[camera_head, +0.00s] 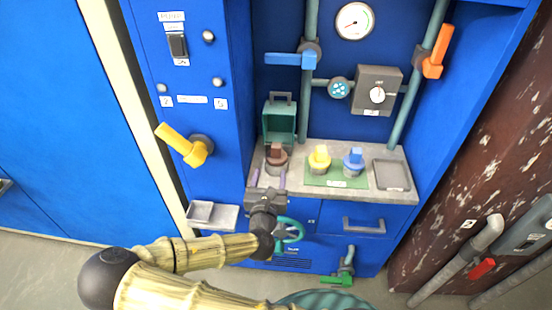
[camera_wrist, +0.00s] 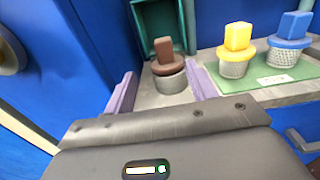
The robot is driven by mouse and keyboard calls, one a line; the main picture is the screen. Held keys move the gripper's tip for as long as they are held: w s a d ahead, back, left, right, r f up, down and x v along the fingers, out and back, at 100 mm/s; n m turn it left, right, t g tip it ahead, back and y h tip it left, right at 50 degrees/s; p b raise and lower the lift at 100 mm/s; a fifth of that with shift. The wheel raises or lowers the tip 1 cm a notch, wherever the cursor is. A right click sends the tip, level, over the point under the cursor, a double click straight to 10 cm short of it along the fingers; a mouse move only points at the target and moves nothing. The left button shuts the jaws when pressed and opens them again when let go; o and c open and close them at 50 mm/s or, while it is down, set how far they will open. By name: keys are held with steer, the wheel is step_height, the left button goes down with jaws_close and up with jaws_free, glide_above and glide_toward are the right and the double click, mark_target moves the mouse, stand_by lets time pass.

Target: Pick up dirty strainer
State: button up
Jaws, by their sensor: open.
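A strainer with a brown top and handle and a grey mesh body (camera_head: 276,158) stands on the left part of the grey counter, in front of an open green box. I take this brown one to be the dirty strainer, though no dirt is plain to see. It also shows in the wrist view (camera_wrist: 169,72), upright and between my fingers in the picture, but farther off. My gripper (camera_head: 266,180) is open and empty, with two purple fingers apart, just in front of the strainer. The fingers also show in the wrist view (camera_wrist: 160,92).
A yellow strainer (camera_head: 319,158) and a blue strainer (camera_head: 353,161) stand on a labelled green mat (camera_head: 335,183) to the right. The open green box (camera_head: 280,120) is behind the brown strainer. A grey tray (camera_head: 391,175) lies at the counter's right end. Pipes and valves line the back wall.

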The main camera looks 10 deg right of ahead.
mark_target(277, 144)
steer(key=x, duration=0.9)
steer(key=shift+w+d, duration=0.1)
steer(key=shift+w, duration=0.15)
steer(key=shift+d+x, duration=0.1)
steer(key=shift+x, duration=1.15)
steer(key=shift+d+x, duration=0.15)
steer(key=shift+x, duration=1.05)
steer(key=shift+d+f, duration=0.1)
steer(key=shift+f, duration=0.05)
steer(key=c, duration=1.1)
step_height(277, 144, up, 18)
steer(key=shift+r+p, duration=0.1)
steer(key=shift+p, duration=1.15)
